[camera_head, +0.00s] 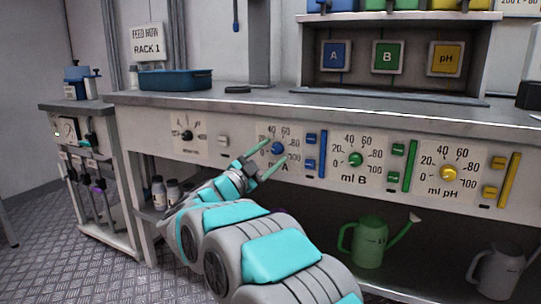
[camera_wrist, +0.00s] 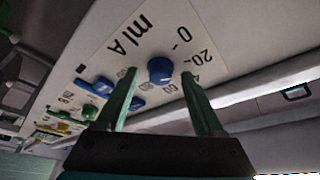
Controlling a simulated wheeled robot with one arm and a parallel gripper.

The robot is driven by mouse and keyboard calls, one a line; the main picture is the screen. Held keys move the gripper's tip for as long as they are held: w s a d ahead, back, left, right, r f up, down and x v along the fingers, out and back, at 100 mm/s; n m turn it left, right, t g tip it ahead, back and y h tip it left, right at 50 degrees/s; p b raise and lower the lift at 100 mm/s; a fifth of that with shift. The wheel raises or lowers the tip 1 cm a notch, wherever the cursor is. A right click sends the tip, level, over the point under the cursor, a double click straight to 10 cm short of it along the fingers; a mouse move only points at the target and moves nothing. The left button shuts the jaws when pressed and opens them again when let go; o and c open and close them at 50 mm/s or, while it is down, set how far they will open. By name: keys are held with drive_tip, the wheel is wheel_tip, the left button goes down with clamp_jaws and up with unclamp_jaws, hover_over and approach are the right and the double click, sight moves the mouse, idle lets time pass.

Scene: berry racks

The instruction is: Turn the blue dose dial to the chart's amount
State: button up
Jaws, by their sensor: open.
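The blue dose dial (camera_head: 278,149) is on the white "ml A" panel, whose scale runs from 0 to 100. It also shows in the wrist view (camera_wrist: 161,70), upside down. My gripper (camera_wrist: 158,75) is open, with one green finger on each side of the dial and a gap visible. In the head view my gripper (camera_head: 276,152) reaches up to the dial from below left. I cannot tell where the dial points. A sign (camera_head: 147,42) on the back wall reads "FEED NOW RACK 1". A chart (camera_head: 521,6) at the top right is cut off; only part of its text shows.
Blue buttons (camera_head: 310,151) sit right of the dial. A green dial (camera_head: 355,158) and a yellow dial (camera_head: 448,172) are further right. A blue tray (camera_head: 175,80) stands on the counter. A green watering can (camera_head: 369,243) stands below.

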drive_tip(key=v, duration=0.7)
drive_tip(key=shift+s+a+p, duration=0.25)
drive_tip(key=shift+a+p, duration=0.05)
drive_tip(key=shift+p, duration=0.05)
drive_tip(key=shift+f, duration=0.15)
